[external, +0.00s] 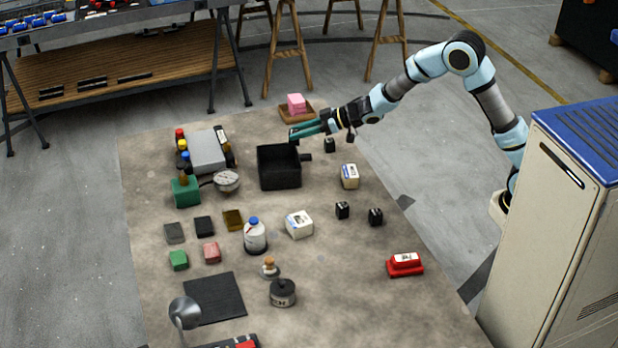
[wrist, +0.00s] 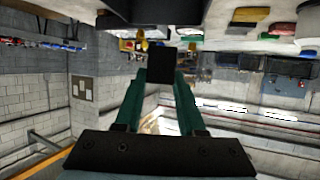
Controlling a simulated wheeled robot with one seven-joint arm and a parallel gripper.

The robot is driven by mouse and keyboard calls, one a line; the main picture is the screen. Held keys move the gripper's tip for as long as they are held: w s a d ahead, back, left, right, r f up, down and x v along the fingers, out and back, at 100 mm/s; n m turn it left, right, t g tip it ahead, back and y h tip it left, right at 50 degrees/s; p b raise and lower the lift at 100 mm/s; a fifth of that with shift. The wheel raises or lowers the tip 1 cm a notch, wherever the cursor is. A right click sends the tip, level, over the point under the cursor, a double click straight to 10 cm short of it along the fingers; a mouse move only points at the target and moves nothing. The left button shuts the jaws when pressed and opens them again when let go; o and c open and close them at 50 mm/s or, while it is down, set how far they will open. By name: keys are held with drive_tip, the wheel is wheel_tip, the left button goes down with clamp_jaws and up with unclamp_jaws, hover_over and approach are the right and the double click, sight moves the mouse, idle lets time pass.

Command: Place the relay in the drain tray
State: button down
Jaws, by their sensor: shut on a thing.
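My gripper (external: 296,132) is at the back of the table, with its teal fingers just behind and above the black open-topped tray (external: 279,181), which I take for the drain tray. In the wrist view my gripper (wrist: 163,72) is shut on a small black block, the relay (wrist: 188,63), held between the fingertips. The relay is hard to make out in the external view. The tray is deep, with a short handle on its right side. A dark form (wrist: 165,10) at the top of the wrist view seems to be this tray.
Similar small black blocks stand right of the tray, one near it (external: 329,146) and two farther forward (external: 342,210). A wooden tray (external: 312,117) with a pink block is behind my gripper. A gauge (external: 227,181) is left of the tray. A white box (external: 350,176) is at right.

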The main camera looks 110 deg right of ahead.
drive_tip(key=shift+f+p, duration=0.4)
drive_tip(key=shift+f, duration=2)
drive_tip(key=shift+f, duration=0.1)
drive_tip(key=shift+f+b, duration=0.35)
drive_tip(key=shift+b, duration=0.1)
drive_tip(key=shift+f, duration=0.15)
drive_tip(key=c, duration=0.5)
unclamp_jaws()
